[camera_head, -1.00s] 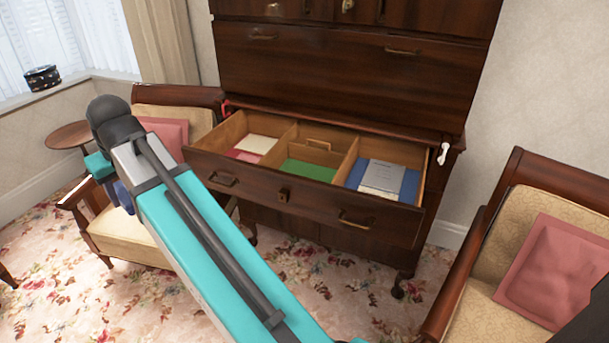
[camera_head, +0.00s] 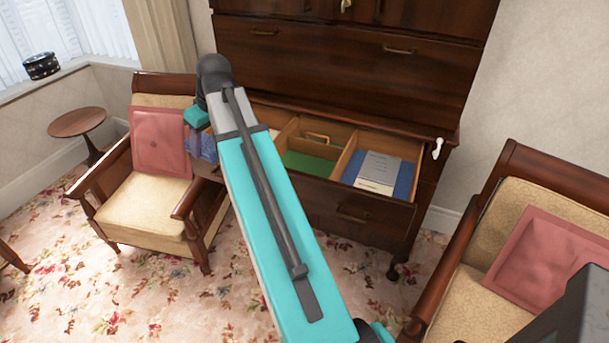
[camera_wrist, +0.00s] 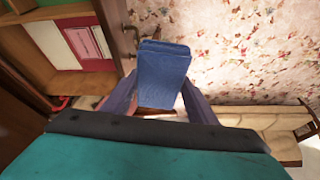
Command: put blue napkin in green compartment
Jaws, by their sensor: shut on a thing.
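My gripper (camera_wrist: 160,100) is shut on the blue napkin (camera_wrist: 158,74), a folded block of cloth held between the fingers in the wrist view. In the head view, the blue napkin (camera_head: 203,147) shows left of my arm, near the left end of the open drawer (camera_head: 335,200). The green compartment (camera_head: 309,163) is the middle one, with a green floor; its left part is behind my arm. In the wrist view the napkin is outside the drawer, over the floor, and the drawer's compartment with white and pink items (camera_wrist: 75,42) is to its left.
The right compartment (camera_head: 392,172) has a blue floor with grey and cream papers or booklets on it. A wooden divider (camera_head: 346,155) separates it from the green one. An armchair (camera_head: 150,205) with a pink cushion stands left of the drawer, another armchair (camera_head: 510,225) at right.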

